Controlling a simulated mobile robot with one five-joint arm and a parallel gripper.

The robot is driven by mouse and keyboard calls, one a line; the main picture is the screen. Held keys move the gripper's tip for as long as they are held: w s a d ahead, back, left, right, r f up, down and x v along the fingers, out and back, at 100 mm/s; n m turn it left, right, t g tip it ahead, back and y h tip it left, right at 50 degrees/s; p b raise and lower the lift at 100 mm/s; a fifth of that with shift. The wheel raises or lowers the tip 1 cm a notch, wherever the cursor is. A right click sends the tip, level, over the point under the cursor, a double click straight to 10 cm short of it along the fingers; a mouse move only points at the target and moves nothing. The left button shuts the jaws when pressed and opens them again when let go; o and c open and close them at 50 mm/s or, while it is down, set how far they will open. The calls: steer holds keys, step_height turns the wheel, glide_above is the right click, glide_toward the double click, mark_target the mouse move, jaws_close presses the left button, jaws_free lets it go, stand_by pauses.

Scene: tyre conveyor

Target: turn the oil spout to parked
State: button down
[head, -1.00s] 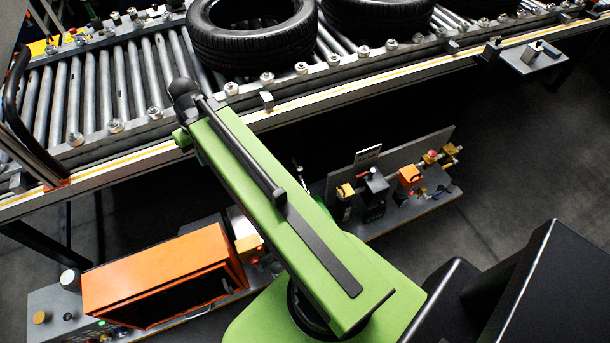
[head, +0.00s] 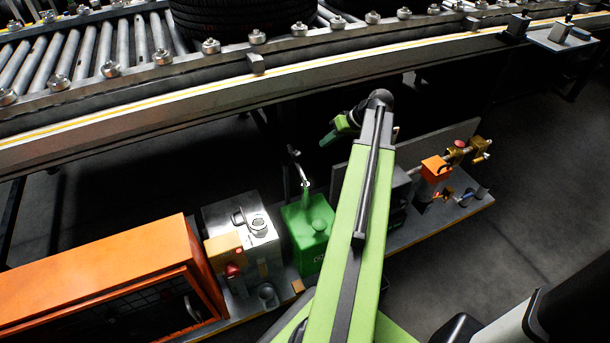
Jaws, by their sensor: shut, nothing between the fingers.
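A green oil can (head: 308,232) stands on the low shelf under the conveyor, left of my arm. Its pale metal spout (head: 303,172) rises from the top, bends up and to the left, and ends at a dark tip. My arm reaches up past the can's right side. My gripper (head: 329,138) is small in view at the far end of the arm, pointing left and down under the conveyor edge. It is shut and empty, to the right of the spout tip and apart from it in the picture. Its fingers are hard to make out in the shadow.
A metal box (head: 243,222) with a handle and an orange cabinet (head: 110,285) stand left of the can. An orange-topped fitting (head: 436,168) and brass valve parts (head: 477,150) are right of my arm. The conveyor edge (head: 200,100) runs above, carrying tyres (head: 240,18).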

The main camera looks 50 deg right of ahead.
mark_target(297, 161)
steer(key=w+f+b, duration=0.4)
steer(key=f+b, duration=0.5)
steer(key=f, duration=0.1)
steer(key=shift+w+a+r+p, duration=0.3)
steer(key=shift+w+a, duration=0.1)
steer(key=shift+a, duration=0.25)
steer(key=shift+w+a+r+p, duration=0.25)
steer(key=shift+w+a+r, duration=0.1)
steer(key=shift+a, duration=0.3)
steer(key=shift+w+a+r+p, duration=0.3)
steer(key=shift+w+a, duration=0.1)
steer(key=shift+a, duration=0.25)
